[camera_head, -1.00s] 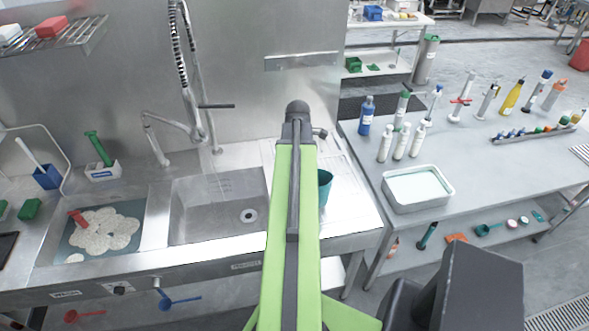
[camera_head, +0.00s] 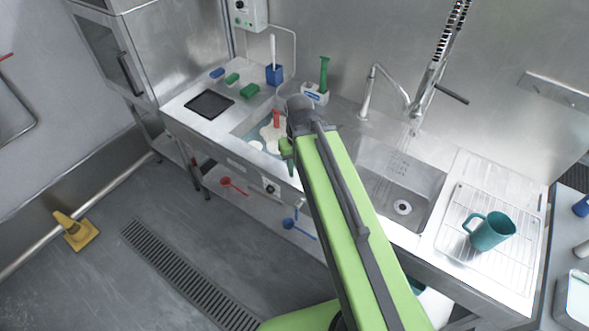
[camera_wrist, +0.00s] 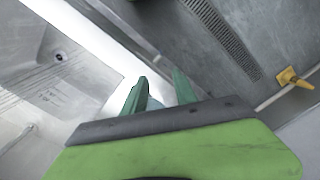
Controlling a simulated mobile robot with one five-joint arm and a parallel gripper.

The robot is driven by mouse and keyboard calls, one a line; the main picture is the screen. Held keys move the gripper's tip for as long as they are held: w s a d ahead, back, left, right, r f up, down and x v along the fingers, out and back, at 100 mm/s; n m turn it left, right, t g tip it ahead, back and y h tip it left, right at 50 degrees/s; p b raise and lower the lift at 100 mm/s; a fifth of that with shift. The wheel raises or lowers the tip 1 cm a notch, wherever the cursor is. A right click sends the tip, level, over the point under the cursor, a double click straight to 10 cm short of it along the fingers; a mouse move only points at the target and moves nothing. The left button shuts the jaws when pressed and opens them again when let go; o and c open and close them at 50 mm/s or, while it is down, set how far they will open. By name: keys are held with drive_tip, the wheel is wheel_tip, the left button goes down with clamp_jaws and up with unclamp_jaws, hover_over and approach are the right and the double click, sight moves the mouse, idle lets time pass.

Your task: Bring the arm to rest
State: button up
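My arm reaches out over the steel sink counter in the head view, its green links running from the bottom right up to the dark wrist. My gripper (camera_head: 287,152) is partly hidden there, with green fingers near the counter's front edge. In the wrist view my gripper (camera_wrist: 160,90) shows two green fingers apart, with nothing between them. The floor and the pale counter edge lie beyond the fingers.
A red-handled tool (camera_head: 276,118) lies left of my wrist.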

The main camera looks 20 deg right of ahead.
drive_tip(key=shift+s+a+m, duration=0.15)
drive_tip(key=shift+a+m, duration=0.15)
drive_tip(key=shift+a, duration=0.75)
drive_tip(key=shift+f, duration=0.1)
wheel_tip(320, 180, down, 7)
drive_tip(key=b, duration=0.7)
drive_tip(key=shift+f, duration=0.1)
